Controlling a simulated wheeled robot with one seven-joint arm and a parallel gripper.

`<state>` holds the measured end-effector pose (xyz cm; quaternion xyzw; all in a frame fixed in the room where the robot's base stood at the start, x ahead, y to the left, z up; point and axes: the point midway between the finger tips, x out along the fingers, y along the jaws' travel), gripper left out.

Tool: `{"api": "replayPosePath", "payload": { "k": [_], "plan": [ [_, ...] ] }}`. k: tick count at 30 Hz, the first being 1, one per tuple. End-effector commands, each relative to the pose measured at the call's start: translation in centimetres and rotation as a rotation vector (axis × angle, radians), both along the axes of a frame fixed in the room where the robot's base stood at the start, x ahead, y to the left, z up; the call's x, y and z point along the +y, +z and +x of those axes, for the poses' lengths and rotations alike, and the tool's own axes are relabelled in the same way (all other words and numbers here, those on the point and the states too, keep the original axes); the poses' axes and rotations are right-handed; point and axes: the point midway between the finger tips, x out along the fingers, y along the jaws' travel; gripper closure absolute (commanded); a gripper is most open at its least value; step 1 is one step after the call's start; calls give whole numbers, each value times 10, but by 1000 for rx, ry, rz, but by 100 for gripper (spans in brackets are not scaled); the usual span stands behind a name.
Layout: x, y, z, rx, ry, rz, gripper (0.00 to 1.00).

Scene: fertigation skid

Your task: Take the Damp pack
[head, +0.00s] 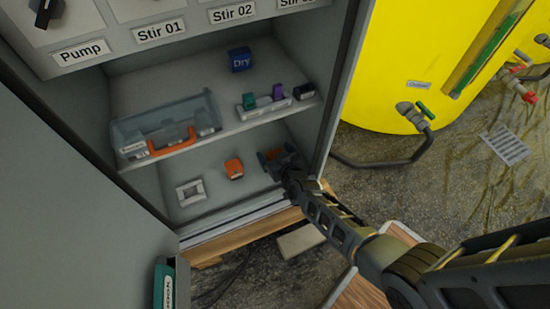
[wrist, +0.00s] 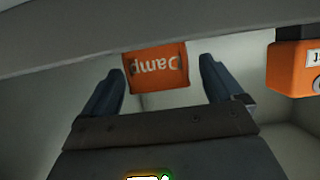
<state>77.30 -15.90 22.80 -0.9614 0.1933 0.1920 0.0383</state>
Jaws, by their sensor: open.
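The left finger looks very near the pack's edge, with a wider gap at the right. I cannot tell whether either touches.
An orange padlock-like block (head: 234,168) and a white frame (head: 190,192) lie on the lower floor. The shelf (head: 185,110) above carries a clear bin (head: 165,125), a blue Dry pack (head: 240,60) and a small holder (head: 265,108). The cabinet's right wall stands close to my arm.

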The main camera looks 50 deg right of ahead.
Motion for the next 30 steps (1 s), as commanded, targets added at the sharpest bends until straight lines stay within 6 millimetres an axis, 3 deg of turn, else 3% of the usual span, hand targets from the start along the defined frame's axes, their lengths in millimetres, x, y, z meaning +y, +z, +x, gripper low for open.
{"api": "replayPosePath", "payload": {
  "k": [5, 22, 30],
  "plan": [
    [0, 1, 0, 0, 0, 0, 8],
    [0, 1, 0, -1, 0, 0, 63],
    [0, 3, 0, -1, 0, 0, 64]
  ]
}}
